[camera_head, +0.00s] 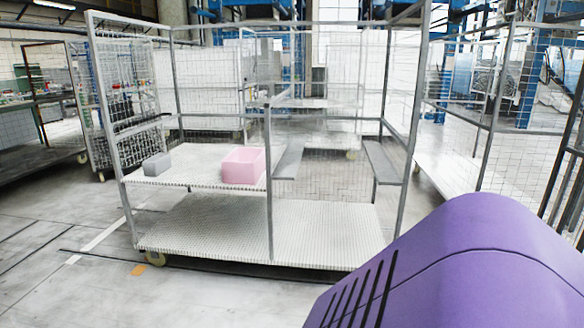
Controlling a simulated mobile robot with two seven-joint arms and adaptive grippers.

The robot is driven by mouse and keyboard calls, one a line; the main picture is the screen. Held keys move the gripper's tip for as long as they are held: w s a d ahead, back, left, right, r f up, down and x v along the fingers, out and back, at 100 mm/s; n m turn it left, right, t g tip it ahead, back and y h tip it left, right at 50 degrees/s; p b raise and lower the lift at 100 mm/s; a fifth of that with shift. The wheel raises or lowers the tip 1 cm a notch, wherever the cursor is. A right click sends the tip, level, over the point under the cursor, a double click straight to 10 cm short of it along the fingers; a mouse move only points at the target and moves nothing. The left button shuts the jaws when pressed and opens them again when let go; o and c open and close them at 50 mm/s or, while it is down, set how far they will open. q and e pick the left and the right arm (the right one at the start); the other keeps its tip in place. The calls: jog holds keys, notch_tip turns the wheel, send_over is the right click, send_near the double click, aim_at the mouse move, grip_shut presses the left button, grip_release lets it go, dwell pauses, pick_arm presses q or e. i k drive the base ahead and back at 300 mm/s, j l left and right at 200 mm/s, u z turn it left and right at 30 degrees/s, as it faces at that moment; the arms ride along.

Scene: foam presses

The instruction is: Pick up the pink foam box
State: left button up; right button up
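The pink foam box (241,167) sits on the upper left shelf (195,160) of a wire-mesh cart. It stands close to the cart's middle post, toward the shelf's front. It looks like an open-topped block, though its inside is hard to make out. Neither of my grippers shows in the head view. A large purple part fills the lower right corner and seems to belong to my own body. Nothing is touching the box except the shelf under it.
A small grey box (156,164) sits left of the pink box on the same shelf. The cart's lower deck (300,228) is empty. Mesh walls and metal posts (268,190) frame the cart. Other mesh carts stand at both sides.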

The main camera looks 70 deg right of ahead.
aim_at(243, 166)
jog(key=l+z, duration=0.4)
jog(key=i+l+z, duration=0.1)
jog(key=z, duration=0.3)
jog(key=i+l+z, duration=0.15)
jog(key=l+z, duration=0.25)
jog(key=i+l+z, duration=0.4)
jog(key=i+l, duration=0.55)
